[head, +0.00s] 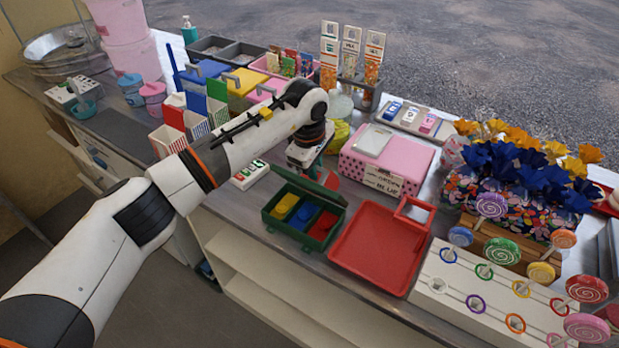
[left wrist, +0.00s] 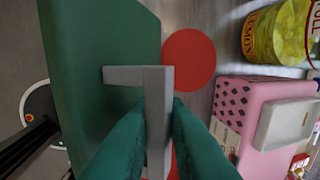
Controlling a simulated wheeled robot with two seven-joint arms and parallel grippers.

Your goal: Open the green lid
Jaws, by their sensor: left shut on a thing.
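The green box (head: 270,222) stands open near the front edge of the counter, with yellow, blue and red contents showing inside. Its green lid (head: 307,186) is raised along the back side, tilted up; in the left wrist view the lid (left wrist: 90,80) fills the left part with a grey handle (left wrist: 155,85) on it. My left gripper (head: 318,170) is at the raised lid, and its teal fingers (left wrist: 158,135) are shut on the grey handle. In the head view the fingertips are largely hidden. My right gripper is not in view.
A red tray (head: 375,250) lies just right of the box. A pink box (head: 405,155) stands behind it. A red disc (left wrist: 188,60) lies close to the lid. A yellow-green tub (left wrist: 275,32) is beyond. Striped cartons (head: 168,140) stand left of my left arm.

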